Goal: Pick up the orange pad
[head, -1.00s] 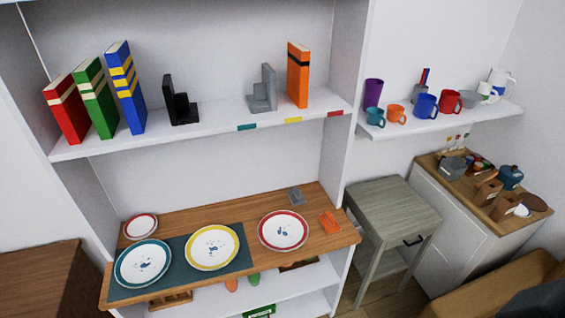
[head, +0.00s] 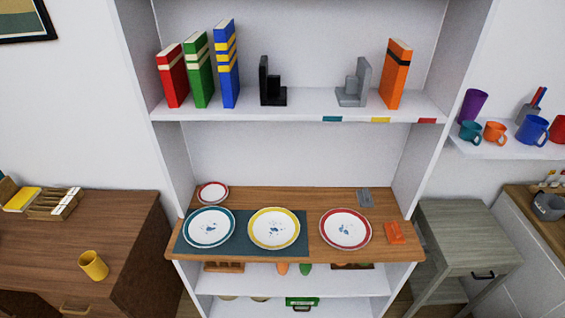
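A small orange item (head: 395,233), which looks like the orange pad, lies on the wooden shelf board (head: 300,196) near its right front corner. It is to the right of the red-rimmed plate (head: 345,229) and in front of a small grey item (head: 366,197). Nothing covers it. Neither of my grippers shows in the head view.
Yellow-rimmed (head: 273,228) and teal-rimmed (head: 208,227) plates stand on a dark mat (head: 240,249). A white shelf (head: 300,104) with books and bookends hangs above. A grey-green side table (head: 464,230) stands right, and a brown desk (head: 110,215) with a yellow mug (head: 93,265) left.

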